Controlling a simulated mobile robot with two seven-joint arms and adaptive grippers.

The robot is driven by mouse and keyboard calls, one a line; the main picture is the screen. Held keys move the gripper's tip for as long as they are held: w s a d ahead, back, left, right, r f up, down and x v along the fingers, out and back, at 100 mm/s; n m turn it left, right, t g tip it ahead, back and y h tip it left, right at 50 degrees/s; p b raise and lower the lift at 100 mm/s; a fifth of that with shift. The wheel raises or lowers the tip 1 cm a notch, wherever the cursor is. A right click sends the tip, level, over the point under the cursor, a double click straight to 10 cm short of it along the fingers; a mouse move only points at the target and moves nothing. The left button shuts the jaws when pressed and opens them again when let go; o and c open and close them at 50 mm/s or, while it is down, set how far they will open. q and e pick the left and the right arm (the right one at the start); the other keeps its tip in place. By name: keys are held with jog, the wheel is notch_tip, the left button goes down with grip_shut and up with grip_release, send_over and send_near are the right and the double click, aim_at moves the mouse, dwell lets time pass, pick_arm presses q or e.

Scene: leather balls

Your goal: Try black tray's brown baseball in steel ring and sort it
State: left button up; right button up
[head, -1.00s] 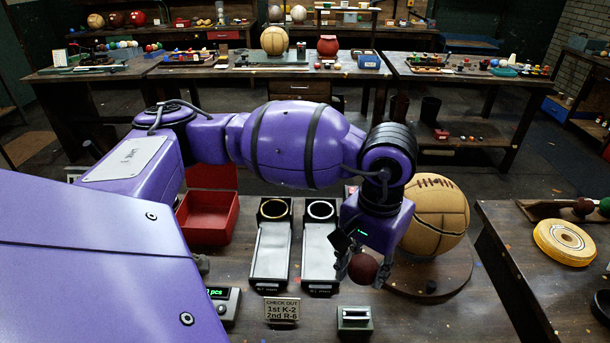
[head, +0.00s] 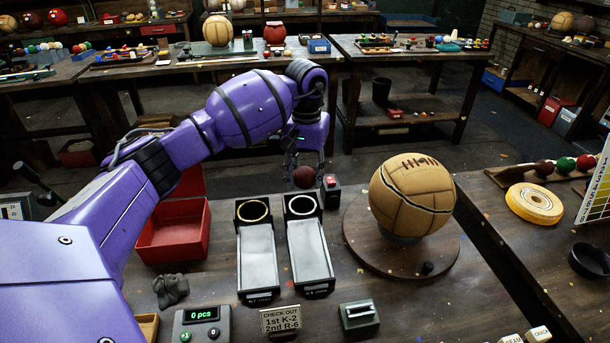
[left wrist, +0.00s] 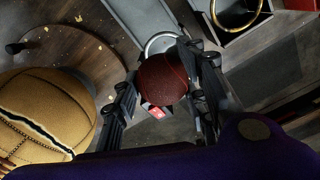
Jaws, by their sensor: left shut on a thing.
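My left gripper (head: 306,170) is shut on a dark brown-red ball (head: 304,178), held in the air close to the steel ring (head: 302,205). In the left wrist view the ball (left wrist: 163,79) sits between the two fingers, and the steel ring (left wrist: 161,43) shows partly behind it. The steel ring tops a black-framed chute with a pale sloping floor. A brass ring (head: 253,211) tops the twin chute to its left. A round black dish (head: 590,262) lies on the right-hand table; I cannot tell whether it is the black tray. My right gripper is out of view.
A large tan stitched ball (head: 411,198) stands on a round wooden board (head: 366,245) right of the chutes. An open red box (head: 175,232) is at their left. A counter (head: 203,322) reading "0 pcs" and a "CHECK OUT" sign (head: 281,321) stand in front.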

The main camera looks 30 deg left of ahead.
pick_arm(q)
jog(key=shift+w+a+f, duration=0.2)
jog(key=shift+a+f, duration=0.15)
jog(key=shift+f, duration=0.15)
notch_tip(320, 180, down, 6)
jog(key=b, duration=0.1)
jog(key=shift+f, duration=0.15)
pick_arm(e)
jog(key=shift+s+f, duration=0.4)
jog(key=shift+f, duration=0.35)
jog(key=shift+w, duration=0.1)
pick_arm(q)
jog(key=o, duration=1.1)
jog(key=shift+o, duration=0.8)
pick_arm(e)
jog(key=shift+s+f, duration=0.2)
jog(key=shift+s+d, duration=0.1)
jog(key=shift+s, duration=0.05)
